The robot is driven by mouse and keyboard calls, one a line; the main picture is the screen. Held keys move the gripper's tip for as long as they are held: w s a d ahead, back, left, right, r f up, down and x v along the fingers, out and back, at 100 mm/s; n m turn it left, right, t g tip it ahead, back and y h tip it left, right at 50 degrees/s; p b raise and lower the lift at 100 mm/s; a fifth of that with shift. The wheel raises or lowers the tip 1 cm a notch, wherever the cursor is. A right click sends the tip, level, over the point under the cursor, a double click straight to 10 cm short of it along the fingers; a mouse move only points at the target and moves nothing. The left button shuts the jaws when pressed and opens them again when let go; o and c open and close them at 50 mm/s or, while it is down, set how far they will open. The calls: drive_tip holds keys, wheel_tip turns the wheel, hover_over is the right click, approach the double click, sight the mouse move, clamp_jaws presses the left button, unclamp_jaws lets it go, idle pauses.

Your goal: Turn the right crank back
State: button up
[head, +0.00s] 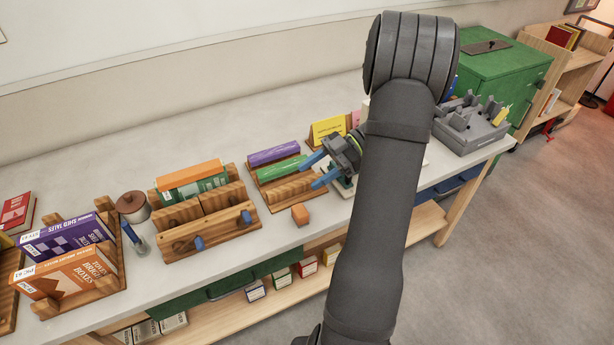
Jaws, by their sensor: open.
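A wooden box (212,236) with two cranks on its front stands left of centre on the table. The right crank (246,216) shows a blue handle at the box's right front. The left crank (198,242) also has a blue handle, joined to a dark arm. My gripper (310,174) is to the right of the box, above the table, with its two blue fingers apart and nothing between them. It is clear of both cranks. My arm hides part of the table behind it.
Book stands (118,262) and a brown lidded pot (132,206) are left. A grey holder (470,127) stands at the right end.

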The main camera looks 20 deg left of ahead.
drive_tip(key=c, duration=0.7)
drive_tip(key=shift+s+a, duration=0.1)
drive_tip(key=shift+a, duration=0.05)
drive_tip(key=c, duration=0.3)
drive_tip(key=s+a+h, duration=0.1)
drive_tip(key=s+a, duration=0.1)
drive_tip(key=s+a+r+t+h, duration=0.1)
drive_tip(key=s+a, duration=0.1)
drive_tip(key=a, duration=0.1)
drive_tip(key=s+a+r+t+h, duration=0.1)
drive_tip(key=s+a+h, duration=0.1)
drive_tip(key=shift+s+a+r, duration=0.2)
drive_tip(key=shift+s+a, duration=0.1)
drive_tip(key=shift+a, duration=0.1)
clamp_jaws()
wheel_tip(320, 180, up, 2)
drive_tip(key=t+h, duration=0.2)
drive_tip(key=t, duration=0.2)
hover_over(246, 223)
drive_tip(key=w, duration=0.1)
wheel_tip(246, 223, down, 9)
drive_tip(key=a, duration=0.1)
drive_tip(key=shift+s+a, duration=0.15)
drive_tip(key=shift+a, duration=0.05)
